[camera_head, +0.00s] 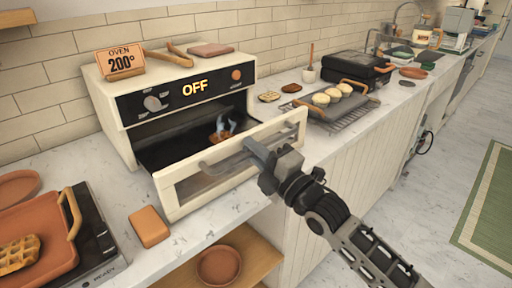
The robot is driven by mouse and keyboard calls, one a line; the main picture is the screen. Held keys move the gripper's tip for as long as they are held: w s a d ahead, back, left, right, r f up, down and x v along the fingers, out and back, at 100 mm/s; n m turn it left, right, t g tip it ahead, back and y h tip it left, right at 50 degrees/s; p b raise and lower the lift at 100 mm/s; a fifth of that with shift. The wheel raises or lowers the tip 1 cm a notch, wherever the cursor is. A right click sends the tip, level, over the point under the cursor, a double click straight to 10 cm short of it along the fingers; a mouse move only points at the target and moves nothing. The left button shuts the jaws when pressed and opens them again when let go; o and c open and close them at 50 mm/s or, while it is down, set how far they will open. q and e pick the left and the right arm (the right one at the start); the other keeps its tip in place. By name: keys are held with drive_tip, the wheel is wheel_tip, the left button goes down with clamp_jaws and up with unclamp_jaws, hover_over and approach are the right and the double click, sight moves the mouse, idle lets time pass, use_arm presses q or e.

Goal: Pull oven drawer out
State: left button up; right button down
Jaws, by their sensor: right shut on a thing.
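The cream oven (110,104) stands on the counter, with a black panel reading OFF. Its drawer (171,198), with a windowed front and a horizontal bar handle, is pulled out toward me. A dark tray inside the drawer (160,152) shows, with a small brown item (221,136) on it under faint bluish smoke. My right gripper (252,150) is shut on the drawer handle (215,165) near its right end. The fingertips are partly hidden against the handle. My left gripper is not in view.
A terracotta tray with a waffle (18,252) sits on a black hob (95,235) at the left. An orange block (149,227) lies in front of the oven. A rack with a tray of buns (335,97) stands to the right. A bowl (218,265) sits on a shelf below.

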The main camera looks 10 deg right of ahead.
drive_tip(key=c, duration=1.5)
unclamp_jaws()
drive_tip(key=shift+s, duration=0.1)
drive_tip(key=shift+b+v, duration=1.3)
drive_tip(key=shift+v, duration=6.6)
drive_tip(key=shift+f, duration=0.15)
drive_tip(key=s+a+f+m+g+h, duration=0.1)
drive_tip(key=s+f+m+g+h, duration=0.1)
drive_tip(key=f+m, duration=0.5)
drive_tip(key=s+a+f+m+g+h, duration=0.2)
drive_tip(key=s+f+m, duration=0.2)
drive_tip(key=f+m, duration=0.3)
drive_tip(key=s+a+f+m+g+h, duration=0.2)
drive_tip(key=f+m, duration=0.5)
drive_tip(key=f, duration=0.4)
drive_tip(key=shift+s+g+h, duration=0.3)
drive_tip(key=shift+s+g, duration=0.2)
drive_tip(key=shift+s, duration=0.55)
